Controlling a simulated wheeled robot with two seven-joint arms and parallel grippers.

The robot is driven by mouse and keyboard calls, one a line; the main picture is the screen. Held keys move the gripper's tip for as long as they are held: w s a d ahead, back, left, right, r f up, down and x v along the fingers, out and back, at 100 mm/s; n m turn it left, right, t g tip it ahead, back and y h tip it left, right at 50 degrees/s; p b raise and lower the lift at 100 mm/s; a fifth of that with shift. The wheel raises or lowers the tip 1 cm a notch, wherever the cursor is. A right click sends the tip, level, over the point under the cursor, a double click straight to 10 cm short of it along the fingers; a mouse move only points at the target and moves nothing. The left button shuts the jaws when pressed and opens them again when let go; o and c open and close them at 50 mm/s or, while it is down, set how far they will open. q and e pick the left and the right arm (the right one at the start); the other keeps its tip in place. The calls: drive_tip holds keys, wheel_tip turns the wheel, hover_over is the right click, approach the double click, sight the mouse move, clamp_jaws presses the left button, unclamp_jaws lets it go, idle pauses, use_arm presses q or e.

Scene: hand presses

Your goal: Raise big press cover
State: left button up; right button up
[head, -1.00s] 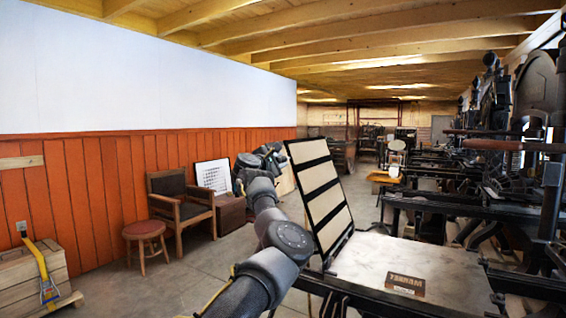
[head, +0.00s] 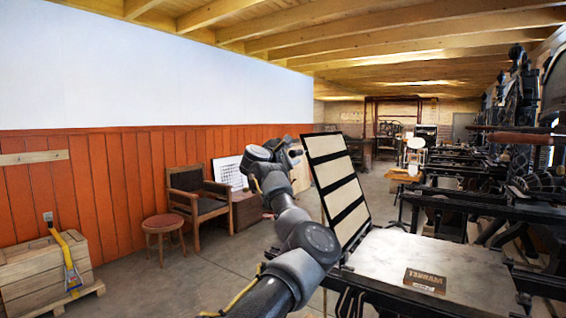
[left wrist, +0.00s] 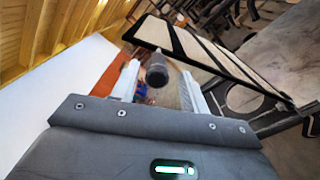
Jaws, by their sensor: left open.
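The big press cover (head: 338,192), a dark-framed panel with pale strips, stands raised and leaning back at the left end of the press bed (head: 440,265). It also shows in the left wrist view (left wrist: 200,50). My left gripper (head: 288,155) is beside the cover's upper left edge; its fingers are small and partly hidden in the head view. In the left wrist view the gripper (left wrist: 158,88) is open. A dark rounded handle (left wrist: 157,72) at the cover's edge appears between its fingers; I cannot tell whether they touch it. My right gripper is not in view.
A small dark block with lettering (head: 425,280) lies on the bed. More presses (head: 480,190) line the right side. An armchair (head: 197,195), a round stool (head: 163,228) and a wooden crate (head: 45,270) stand along the left wall. Floor between them and the press is clear.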

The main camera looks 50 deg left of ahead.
use_arm(q)
drive_tip(key=b+v, duration=0.1)
drive_tip(key=v, duration=0.5)
drive_tip(key=shift+s+b, duration=0.2)
drive_tip(key=shift+b, duration=0.15)
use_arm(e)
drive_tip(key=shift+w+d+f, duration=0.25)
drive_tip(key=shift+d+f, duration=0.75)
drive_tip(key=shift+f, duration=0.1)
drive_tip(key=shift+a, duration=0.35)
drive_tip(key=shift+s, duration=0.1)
